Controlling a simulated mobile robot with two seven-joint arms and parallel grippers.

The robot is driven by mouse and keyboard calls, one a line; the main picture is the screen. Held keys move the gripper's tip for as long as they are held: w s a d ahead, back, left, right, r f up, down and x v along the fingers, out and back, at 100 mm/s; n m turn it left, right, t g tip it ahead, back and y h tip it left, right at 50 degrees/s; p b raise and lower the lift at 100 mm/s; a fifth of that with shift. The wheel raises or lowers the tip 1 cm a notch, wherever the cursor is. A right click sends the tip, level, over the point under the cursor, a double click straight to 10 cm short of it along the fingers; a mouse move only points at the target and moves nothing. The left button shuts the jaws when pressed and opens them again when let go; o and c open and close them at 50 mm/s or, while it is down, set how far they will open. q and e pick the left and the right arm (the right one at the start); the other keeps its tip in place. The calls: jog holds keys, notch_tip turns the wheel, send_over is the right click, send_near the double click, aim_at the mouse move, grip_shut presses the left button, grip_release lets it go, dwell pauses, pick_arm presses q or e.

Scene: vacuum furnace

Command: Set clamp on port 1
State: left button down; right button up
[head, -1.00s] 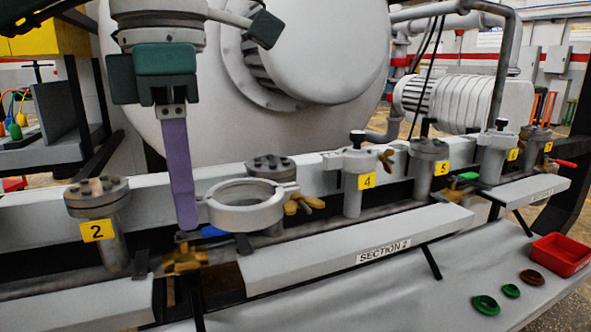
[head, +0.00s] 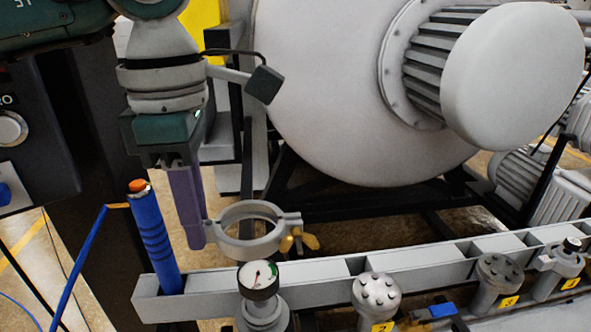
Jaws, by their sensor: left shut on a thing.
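My left gripper (head: 197,228) points down and is shut on a grey ring clamp (head: 281,243) by its left side. The clamp is held roughly level in the air, with its brass wing nut (head: 299,240) at the right. Just below it in the picture a round dial gauge (head: 259,279) tops a grey port (head: 262,316) at the left end of the row. That port's number is not visible. The clamp is apart from the gauge and not around the port. My right gripper is not in view.
A blue cylinder with an orange top (head: 153,240) stands close left of the gauge port. To the right are a bolted port marked 2 (head: 377,293), a blue handle (head: 436,311), another bolted port (head: 499,272) and a clamped port (head: 558,262). The large vessel (head: 330,90) stands behind.

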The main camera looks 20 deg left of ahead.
pick_arm(q)
jog(key=shift+d+f, duration=0.15)
jog(key=shift+f, duration=0.2)
jog(key=shift+f+b, duration=5.35)
jog(key=shift+f, duration=1.7)
jog(key=c, duration=0.7)
grip_release()
notch_tip(320, 180, up, 10)
jog(key=shift+b, duration=0.3)
